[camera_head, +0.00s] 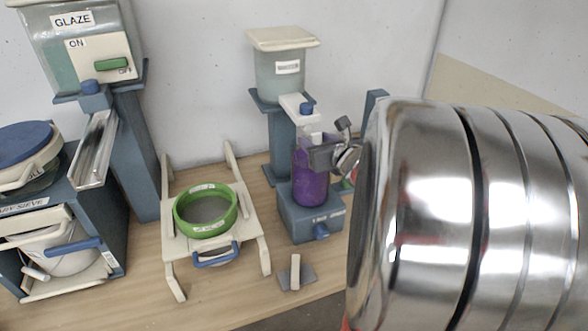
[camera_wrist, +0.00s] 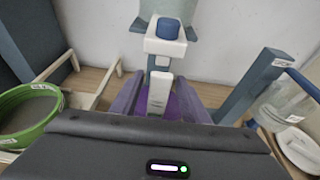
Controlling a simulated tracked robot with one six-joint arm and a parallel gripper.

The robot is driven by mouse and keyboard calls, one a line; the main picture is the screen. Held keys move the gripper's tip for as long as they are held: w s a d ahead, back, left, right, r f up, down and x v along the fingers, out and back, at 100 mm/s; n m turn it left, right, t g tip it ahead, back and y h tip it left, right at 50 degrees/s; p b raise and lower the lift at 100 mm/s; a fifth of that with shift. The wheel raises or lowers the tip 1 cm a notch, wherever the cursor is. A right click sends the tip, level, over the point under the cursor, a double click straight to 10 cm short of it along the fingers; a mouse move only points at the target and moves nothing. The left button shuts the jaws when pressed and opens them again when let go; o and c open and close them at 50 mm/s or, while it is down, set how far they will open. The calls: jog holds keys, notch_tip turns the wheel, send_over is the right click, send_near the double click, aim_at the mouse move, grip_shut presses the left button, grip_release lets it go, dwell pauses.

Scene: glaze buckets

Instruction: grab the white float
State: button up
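The white float (camera_wrist: 159,92) stands upright in a clear jar of purple liquid (camera_head: 311,186); its upper part shows above the purple in the wrist view. The jar stands on a blue base (camera_head: 311,222) under a dispenser spout. My gripper (camera_head: 322,152) is at the jar's upper part, reaching in from the right in the head view. In the wrist view its two fingers (camera_wrist: 160,98) lie left and right of the float, with purple showing in the gaps, so it looks open around the float. The float's lower part is hidden.
A white spout with a blue knob (camera_wrist: 168,28) hangs close above the jar, under a clear tank (camera_head: 281,75). A green-rimmed sieve (camera_head: 205,229) on a cream stand is to the left. A small block on a grey plate (camera_head: 296,275) lies in front. A blue post (camera_wrist: 250,88) stands right.

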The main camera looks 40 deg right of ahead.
grip_shut()
dwell(0.3)
jog(key=shift+r, duration=0.1)
notch_tip(320, 180, up, 18)
dwell(1.0)
dwell(0.5)
